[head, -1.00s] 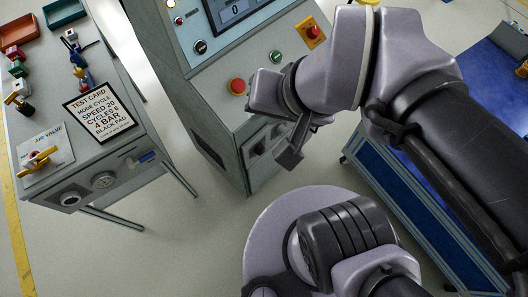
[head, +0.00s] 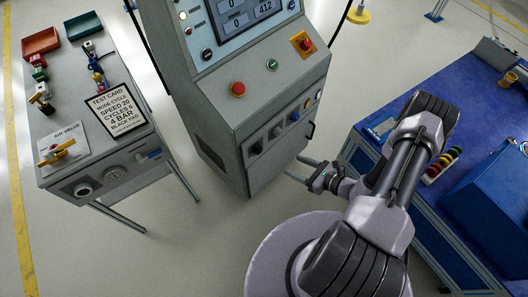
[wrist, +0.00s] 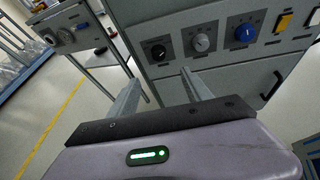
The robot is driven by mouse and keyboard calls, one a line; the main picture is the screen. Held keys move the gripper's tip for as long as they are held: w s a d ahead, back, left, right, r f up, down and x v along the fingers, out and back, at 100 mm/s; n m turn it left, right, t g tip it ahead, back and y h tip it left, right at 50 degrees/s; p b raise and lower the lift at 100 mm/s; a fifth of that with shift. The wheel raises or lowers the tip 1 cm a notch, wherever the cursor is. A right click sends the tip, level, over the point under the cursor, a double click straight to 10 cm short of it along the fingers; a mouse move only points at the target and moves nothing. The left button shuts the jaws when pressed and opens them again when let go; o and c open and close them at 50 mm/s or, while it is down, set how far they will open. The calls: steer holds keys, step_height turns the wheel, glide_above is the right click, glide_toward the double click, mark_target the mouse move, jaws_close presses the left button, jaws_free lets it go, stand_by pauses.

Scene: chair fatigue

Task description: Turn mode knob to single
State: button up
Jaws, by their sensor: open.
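The control cabinet (head: 215,120) has a row of knobs on its lower front. In the wrist view these are a black knob (wrist: 158,52), a grey knob (wrist: 200,43) and a blue knob (wrist: 245,33). Their labels are too small to read, so I cannot tell which is the mode knob. Another black knob (head: 207,54) sits on the upper panel by the screen. My gripper (wrist: 162,88) is open and empty, its fingers below and apart from the knob row. In the head view, my gripper (head: 318,179) is right of the cabinet's lower front.
A bench (head: 120,160) with a test card (head: 115,113) and yellow air valve (head: 55,151) stands left. A blue workbench (head: 395,85) stands right. A handle (wrist: 272,85) protrudes below the knobs.

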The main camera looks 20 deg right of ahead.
mark_target(260, 151)
steer(key=b+x, duration=0.4)
steer(key=x, duration=1.1)
steer(key=shift+w+a+f+b, duration=0.2)
steer(key=shift+a+f+b, duration=0.05)
steer(key=shift+b, duration=0.15)
steer(key=shift+w+a, duration=0.3)
steer(key=shift+w, duration=0.1)
jaws_close()
